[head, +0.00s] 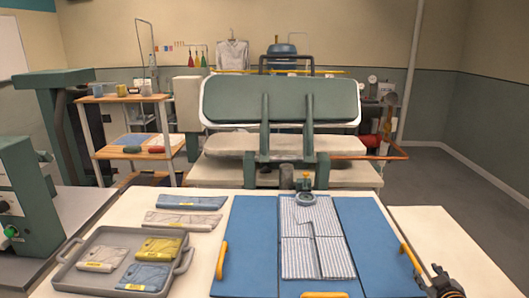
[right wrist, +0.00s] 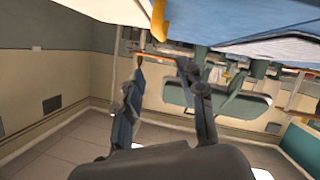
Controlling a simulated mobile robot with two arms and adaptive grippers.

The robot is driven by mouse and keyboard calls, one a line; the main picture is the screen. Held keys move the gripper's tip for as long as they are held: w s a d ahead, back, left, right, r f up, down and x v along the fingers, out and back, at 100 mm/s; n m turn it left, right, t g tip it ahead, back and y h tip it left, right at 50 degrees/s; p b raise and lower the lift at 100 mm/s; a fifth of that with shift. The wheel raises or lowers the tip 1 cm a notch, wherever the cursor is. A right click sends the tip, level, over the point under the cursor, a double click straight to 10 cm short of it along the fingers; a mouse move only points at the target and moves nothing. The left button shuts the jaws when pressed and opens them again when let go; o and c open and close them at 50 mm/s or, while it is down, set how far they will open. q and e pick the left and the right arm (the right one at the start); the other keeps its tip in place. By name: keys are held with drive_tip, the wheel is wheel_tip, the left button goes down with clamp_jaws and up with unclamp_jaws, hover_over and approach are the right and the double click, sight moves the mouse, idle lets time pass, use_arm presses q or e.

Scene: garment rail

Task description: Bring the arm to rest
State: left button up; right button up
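My right gripper (head: 441,275) shows at the lower right of the head view, dark and partly cut off by the bottom edge. It is beside the right edge of a blue folding board (head: 255,245), close to its yellow right handle (head: 411,257). In the right wrist view the two fingers of my right gripper (right wrist: 165,85) stand apart with nothing between them. The board's underside or table edge appears above them there. My left gripper is not in view. A striped folded shirt (head: 315,240) lies on the middle of the board.
A grey tray (head: 68,283) with folded garments is at the left of the white table (head: 190,252). Two folded garments lie behind it. A green press (head: 280,100) stands behind the table. Floor (head: 450,180) is clear at the right.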

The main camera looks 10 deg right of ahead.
drive_tip(key=s+a+f+g+y, duration=0.1)
drive_tip(key=s+a+f+g, duration=0.15)
drive_tip(key=a, duration=0.45)
drive_tip(key=s+a+f+n+g+y, duration=0.1)
drive_tip(key=s+a+f, duration=0.3)
drive_tip(key=a, duration=0.2)
drive_tip(key=s+a+f+g+y, duration=0.1)
drive_tip(key=s+a+f, duration=0.25)
drive_tip(key=a, duration=0.35)
drive_tip(key=s+a+r+g+y, duration=0.25)
drive_tip(key=s+a+g, duration=0.25)
drive_tip(key=s+a, duration=1.1)
wheel_tip(320, 180, down, 27)
drive_tip(key=s+g+b, duration=0.1)
drive_tip(key=s+d+f+g+b, duration=0.1)
drive_tip(key=s+d+f, duration=0.2)
drive_tip(key=s+f, duration=1.4)
drive_tip(key=shift+f+n, duration=0.3)
drive_tip(key=shift+f, duration=0.3)
